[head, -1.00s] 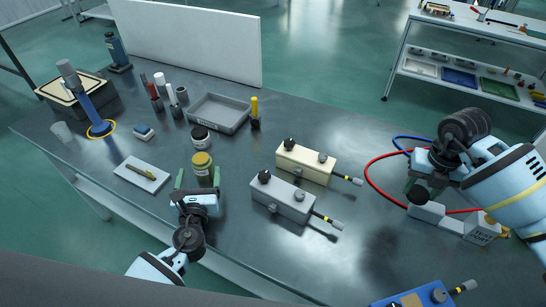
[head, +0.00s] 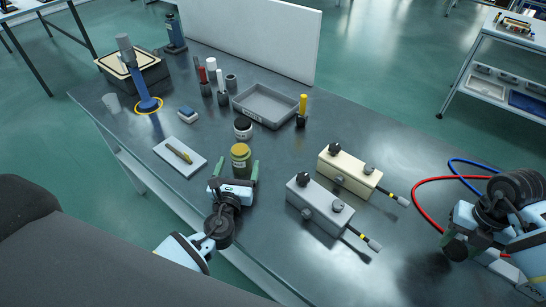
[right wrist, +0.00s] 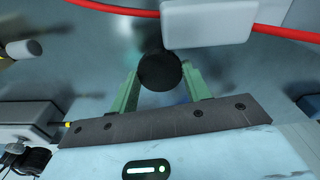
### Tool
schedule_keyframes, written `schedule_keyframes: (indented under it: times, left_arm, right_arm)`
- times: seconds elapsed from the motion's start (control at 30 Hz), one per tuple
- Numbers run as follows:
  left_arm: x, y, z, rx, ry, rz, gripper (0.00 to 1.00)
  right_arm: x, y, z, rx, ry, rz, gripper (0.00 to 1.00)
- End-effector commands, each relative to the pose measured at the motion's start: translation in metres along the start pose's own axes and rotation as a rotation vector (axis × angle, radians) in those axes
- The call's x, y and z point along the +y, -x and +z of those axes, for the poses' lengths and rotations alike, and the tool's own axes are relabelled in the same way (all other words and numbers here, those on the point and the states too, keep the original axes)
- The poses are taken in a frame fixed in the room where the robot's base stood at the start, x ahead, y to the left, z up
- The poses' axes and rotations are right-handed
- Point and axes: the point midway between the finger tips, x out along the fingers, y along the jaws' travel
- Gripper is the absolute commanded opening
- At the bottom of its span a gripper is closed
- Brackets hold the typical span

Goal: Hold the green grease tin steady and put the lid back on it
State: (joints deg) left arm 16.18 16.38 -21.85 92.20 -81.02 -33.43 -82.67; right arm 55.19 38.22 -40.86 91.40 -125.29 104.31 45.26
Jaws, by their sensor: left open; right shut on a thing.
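The green grease tin (head: 240,163) stands upright on the bench in the head view, with an olive-yellow top. My left gripper (head: 236,180) is open, with its green fingers on either side of the tin's near part. I cannot tell whether they touch it. My right gripper (right wrist: 160,92) is shut on a dark round thing (right wrist: 160,71), seen in the right wrist view. It looks like the lid, but its face is too dark to be sure. In the head view the right gripper is at the right, well away from the tin, and its fingers are partly hidden by the arm.
A grey switch box (head: 320,206) and a cream switch box (head: 348,172) stand between the tin and my right arm. A black-topped jar (head: 243,128) is behind the tin. A white tray (head: 179,157) lies left of it. A red hose (right wrist: 270,9) crosses beyond my right gripper.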

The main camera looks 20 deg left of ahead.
Motion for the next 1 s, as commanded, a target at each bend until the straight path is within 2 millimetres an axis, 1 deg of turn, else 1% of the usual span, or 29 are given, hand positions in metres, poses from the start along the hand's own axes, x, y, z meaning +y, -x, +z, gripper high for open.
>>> schedule_keyframes:
  times: [0.03, 0.2, 0.33, 0.47, 0.77, 0.87, 1.0]
  left_arm:
    - [0.0, -0.008, -0.001, -0.001, 0.0, 0.001, 0.79]
    - [0.0, -0.033, -0.003, 0.003, 0.0, 0.001, 0.79]
    - [0.0, -0.046, -0.003, 0.003, 0.001, 0.001, 0.79]
    - [0.0, -0.051, -0.001, 0.002, 0.0, 0.001, 0.79]
    - [0.0, -0.051, 0.0, 0.0, 0.001, 0.001, 0.79]
    - [0.0, -0.051, 0.0, 0.001, 0.001, 0.001, 0.68]
    - [0.0, -0.051, -0.001, 0.001, 0.0, 0.001, 0.49]
  right_arm:
    - [0.0, -0.006, -0.001, 0.008, 0.0, -0.002, 0.24]
    - [-0.001, -0.021, -0.003, 0.026, 0.0, -0.006, 0.24]
    - [-0.001, -0.027, -0.004, 0.034, 0.0, -0.007, 0.24]
    - [-0.001, -0.028, -0.004, 0.035, 0.0, -0.008, 0.24]
    - [-0.001, -0.027, -0.004, 0.034, 0.0, -0.007, 0.24]
    - [-0.001, -0.027, -0.004, 0.034, 0.0, -0.007, 0.24]
    - [-0.001, -0.027, -0.004, 0.034, 0.0, -0.007, 0.24]
